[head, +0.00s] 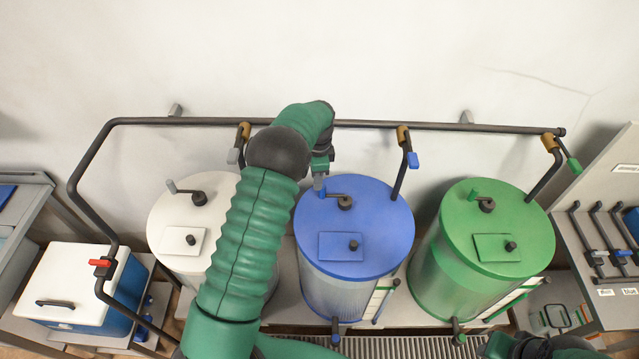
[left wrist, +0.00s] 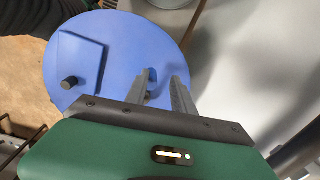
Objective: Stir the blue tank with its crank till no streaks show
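The blue tank (head: 380,240) stands in the middle of three tanks, with a flat blue lid. Its crank has a dark hub (head: 345,202) near the lid's back edge, and its arm points left. My left gripper (head: 319,182) is at the crank's handle end, above the lid's back left edge. In the left wrist view the two grey fingers (left wrist: 164,88) are apart. The blue crank handle (left wrist: 152,75) shows between them, close to the left finger; contact is unclear. The tank's clear wall shows faint vertical lines. My right gripper is not seen.
A white tank (head: 165,225) stands left and a green tank (head: 525,225) right, each with a crank. A dark pipe (head: 400,124) with valve levers runs behind. A white-lidded cooler (head: 70,275) stands at far left. My left arm covers part of the white tank.

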